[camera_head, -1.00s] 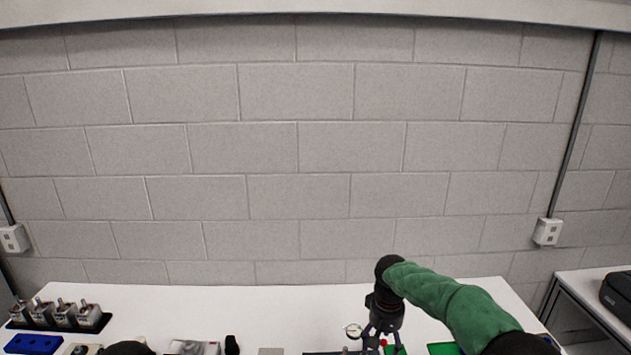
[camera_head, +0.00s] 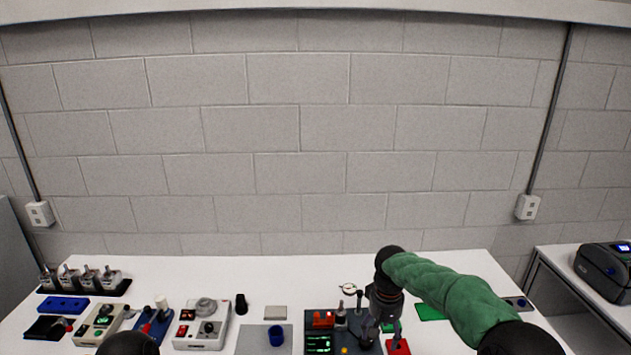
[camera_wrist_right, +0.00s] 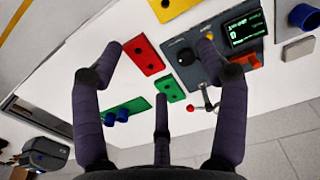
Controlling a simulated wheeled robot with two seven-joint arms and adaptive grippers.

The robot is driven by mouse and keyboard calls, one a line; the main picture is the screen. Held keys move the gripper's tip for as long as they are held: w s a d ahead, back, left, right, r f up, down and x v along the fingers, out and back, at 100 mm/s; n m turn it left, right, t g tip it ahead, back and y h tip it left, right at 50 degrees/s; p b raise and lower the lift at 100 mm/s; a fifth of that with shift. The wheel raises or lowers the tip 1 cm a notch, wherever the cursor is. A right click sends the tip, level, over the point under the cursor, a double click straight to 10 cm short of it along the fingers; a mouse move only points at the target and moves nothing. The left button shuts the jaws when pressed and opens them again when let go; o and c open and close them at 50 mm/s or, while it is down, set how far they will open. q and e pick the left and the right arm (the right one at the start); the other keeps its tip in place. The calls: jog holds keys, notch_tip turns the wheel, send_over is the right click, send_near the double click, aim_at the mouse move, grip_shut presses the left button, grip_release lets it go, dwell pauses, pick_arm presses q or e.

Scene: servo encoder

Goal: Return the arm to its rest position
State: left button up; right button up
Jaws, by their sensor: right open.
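My right arm, in a green sleeve, reaches in from the lower right of the head view. Its right gripper (camera_head: 381,332) points down over the table beside a dark control panel (camera_head: 319,340). In the right wrist view the right gripper (camera_wrist_right: 161,62) has its purple-grey fingers spread wide, with nothing between them. A red block (camera_wrist_right: 143,54) and the panel's dark knob (camera_wrist_right: 187,57) show beyond the fingers; contact with them cannot be told. A black rounded part of mine shows at the lower left of the head view, but the left gripper does not show.
The white table (camera_head: 300,270) holds grey control boxes (camera_head: 203,325), a blue cup (camera_head: 276,336) on a grey mat, a black rack of switches (camera_head: 85,282) and a green plate (camera_head: 432,312). A dark device (camera_head: 606,268) stands on a side table. The table's back strip is clear.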

jog(key=s+a+f+y, duration=0.2)
jog(key=s+f, duration=0.4)
jog(key=f, duration=0.6)
jog(key=s+a+f+y, duration=0.15)
jog(key=s+f, duration=0.35)
jog(key=f, duration=0.6)
jog(key=s+a+f+m, duration=0.15)
jog(key=s+f, duration=0.35)
jog(key=s, duration=0.6)
jog(key=s+a+f+m, duration=0.1)
jog(key=s+f+m, duration=0.3)
jog(key=s, duration=0.7)
pick_arm(q)
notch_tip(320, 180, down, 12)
jog(key=b, duration=1.2)
pick_arm(e)
notch_tip(320, 180, down, 12)
jog(key=w+a+n, duration=0.1)
jog(key=n, duration=0.1)
jog(key=shift+w+a+r, duration=0.25)
jog(key=shift+w, duration=0.1)
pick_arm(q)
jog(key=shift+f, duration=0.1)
pick_arm(e)
jog(key=shift+y, duration=0.25)
